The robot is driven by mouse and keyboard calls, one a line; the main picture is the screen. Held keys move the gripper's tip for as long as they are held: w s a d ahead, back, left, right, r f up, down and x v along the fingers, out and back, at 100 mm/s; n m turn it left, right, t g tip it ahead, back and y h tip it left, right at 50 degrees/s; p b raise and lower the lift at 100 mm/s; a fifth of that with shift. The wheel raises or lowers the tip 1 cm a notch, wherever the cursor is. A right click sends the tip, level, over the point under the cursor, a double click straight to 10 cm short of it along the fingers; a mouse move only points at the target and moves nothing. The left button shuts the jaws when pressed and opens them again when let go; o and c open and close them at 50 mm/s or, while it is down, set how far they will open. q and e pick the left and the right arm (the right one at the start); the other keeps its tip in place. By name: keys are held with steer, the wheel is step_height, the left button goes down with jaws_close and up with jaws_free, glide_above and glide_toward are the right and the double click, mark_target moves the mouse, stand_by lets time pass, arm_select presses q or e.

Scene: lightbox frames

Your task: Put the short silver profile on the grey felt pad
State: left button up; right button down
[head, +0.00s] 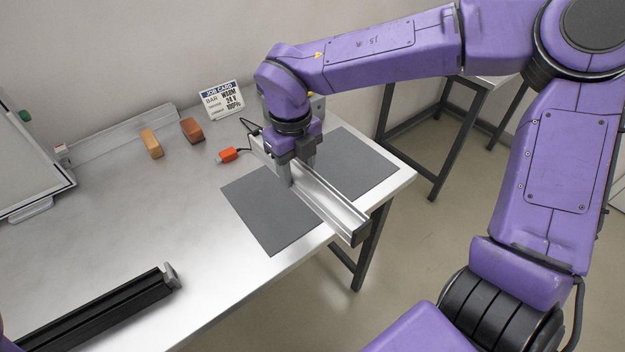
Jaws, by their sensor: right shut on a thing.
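The short silver profile (335,208) is a pale metal bar with a dark end cap. It lies across the middle of the grey felt pad (262,208), which shows on both sides of it. Its near end reaches past the table's front edge in the picture. My right gripper (294,168) comes down from above and is shut on the profile around its middle. I cannot tell whether the profile touches the pad or hangs just above it. A thin black cable runs at its far end, near an orange connector (228,155). My left gripper is out of view.
A black profile (95,312) with a grey end plate lies at the table's lower left. A yellowish block (152,144), a brown block (192,131) and a job card (221,100) stand at the back. The table's middle is clear.

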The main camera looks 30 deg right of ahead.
mark_target(311, 172)
steer(key=m, duration=0.2)
steer(key=s+r+m, duration=0.1)
steer(key=m, duration=0.4)
steer(key=shift+s+d+r+m+b, duration=0.2)
steer(key=shift+s+d+m+b, duration=0.1)
steer(key=shift+s, duration=0.05)
steer(key=m, duration=0.6)
steer(key=shift+s+d+r+m, duration=0.25)
steer(key=shift+s+r+m, duration=0.05)
steer(key=shift+r, duration=0.05)
steer(key=m, duration=0.3)
steer(key=shift+s+r+b, duration=0.3)
steer(key=shift+w+d+m, duration=0.1)
steer(key=shift+d+m, duration=0.15)
steer(key=shift+m, duration=0.25)
steer(key=w+d+f+p, duration=0.1)
steer(key=w+d+f, duration=0.1)
steer(key=w+f, duration=0.1)
steer(key=w+d+f+p, duration=0.2)
steer(key=w+d+f, duration=0.1)
steer(key=w, duration=0.1)
steer(key=w+d+f+p, duration=0.1)
steer(key=w+d+f, duration=0.2)
steer(key=shift+w+d+f+p, duration=0.2)
steer(key=shift+d+f+p, duration=0.1)
steer(key=shift+p, duration=0.1)
step_height(311, 172, down, 3)
steer(key=shift+r, duration=0.1)
steer(key=shift+w+f, duration=0.1)
steer(key=shift+f, duration=0.2)
